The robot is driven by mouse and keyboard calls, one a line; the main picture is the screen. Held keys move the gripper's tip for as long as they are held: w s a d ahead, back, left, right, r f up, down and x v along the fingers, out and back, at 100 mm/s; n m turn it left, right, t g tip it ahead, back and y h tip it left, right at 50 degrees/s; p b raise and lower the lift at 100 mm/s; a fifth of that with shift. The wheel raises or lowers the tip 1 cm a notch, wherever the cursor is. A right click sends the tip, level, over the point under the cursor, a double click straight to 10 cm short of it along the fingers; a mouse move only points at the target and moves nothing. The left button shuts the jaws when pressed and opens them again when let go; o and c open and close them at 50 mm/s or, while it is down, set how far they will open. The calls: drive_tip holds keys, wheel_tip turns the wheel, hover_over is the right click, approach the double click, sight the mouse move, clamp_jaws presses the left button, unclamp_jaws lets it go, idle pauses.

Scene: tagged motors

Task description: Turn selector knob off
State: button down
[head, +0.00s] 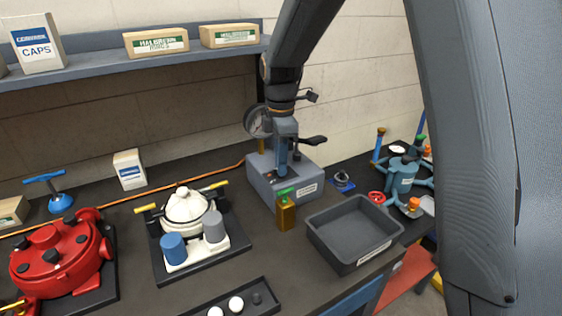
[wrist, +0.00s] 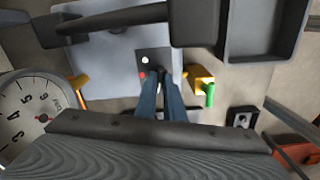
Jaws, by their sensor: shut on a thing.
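The grey machine box (head: 262,183) with a round gauge stands on the bench. A small dark panel on its top (wrist: 148,60) carries a white and a red dot in the wrist view. My gripper (head: 283,172) points down onto this panel. Its two blue-grey fingers (wrist: 160,85) are close together at the panel, shut on the selector knob. The fingertips hide most of the knob, so its setting cannot be read.
A brass-coloured block with a green top (head: 287,212) stands at the box's front. The gauge (head: 258,121) and a dark lever (head: 312,141) are close to my wrist. A grey tray (head: 340,265) lies right, a white motor (head: 186,207) left.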

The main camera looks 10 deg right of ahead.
drive_tip(key=shift+r+n, duration=0.1)
drive_tip(key=shift+n, duration=1.4)
drive_tip(key=c, duration=1.9)
unclamp_jaws()
drive_tip(key=shift+o, duration=0.2)
drive_tip(key=shift+r+b, duration=0.95)
drive_tip(key=shift+r, duration=2.9)
